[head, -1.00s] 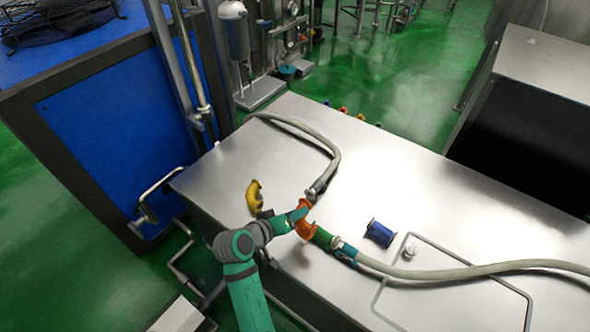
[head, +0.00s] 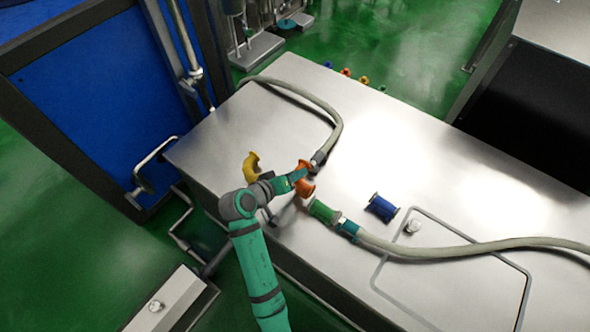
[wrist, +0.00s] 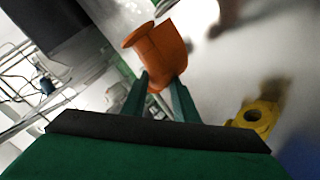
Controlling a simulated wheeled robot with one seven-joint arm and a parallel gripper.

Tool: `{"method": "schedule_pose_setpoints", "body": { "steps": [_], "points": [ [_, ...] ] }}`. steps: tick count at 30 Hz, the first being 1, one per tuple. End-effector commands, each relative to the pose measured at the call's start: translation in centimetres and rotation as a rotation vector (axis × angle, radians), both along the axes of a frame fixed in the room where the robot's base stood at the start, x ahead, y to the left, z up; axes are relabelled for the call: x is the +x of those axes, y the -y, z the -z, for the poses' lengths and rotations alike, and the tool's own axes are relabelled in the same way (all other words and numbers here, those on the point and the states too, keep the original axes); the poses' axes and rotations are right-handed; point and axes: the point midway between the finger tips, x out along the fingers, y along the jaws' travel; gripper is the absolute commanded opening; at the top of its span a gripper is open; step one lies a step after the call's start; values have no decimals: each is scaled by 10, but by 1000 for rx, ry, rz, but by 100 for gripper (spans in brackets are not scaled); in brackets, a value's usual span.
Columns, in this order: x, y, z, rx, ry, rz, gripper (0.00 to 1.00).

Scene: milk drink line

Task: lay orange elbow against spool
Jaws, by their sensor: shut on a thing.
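My gripper (head: 296,181) is shut on the orange elbow (head: 306,187), which is held over the steel table near its front edge. The wrist view shows the elbow (wrist: 167,50) between my two fingertips (wrist: 160,86). A green spool-shaped piece (head: 323,211) lies just to the right and nearer, joined to a hose end by a teal fitting (head: 348,229). A small gap shows between elbow and green piece. A blue spool (head: 380,207) lies apart further right. The elbow's height above the table is hard to tell.
A yellow elbow (head: 252,166) stands left of my gripper; it also shows in the wrist view (wrist: 253,117). One grey hose (head: 333,121) ends close behind the orange elbow. Another hose (head: 465,251) runs off right. The steel table (head: 440,170) is clear at its middle right.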

Motion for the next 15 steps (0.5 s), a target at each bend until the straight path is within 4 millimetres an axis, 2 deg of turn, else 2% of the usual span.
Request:
{"method": "schedule_pose_setpoints", "body": {
  "steps": [15],
  "points": [
    [0, 2, 41, -3, -1, 2, 0]
  ]
}}
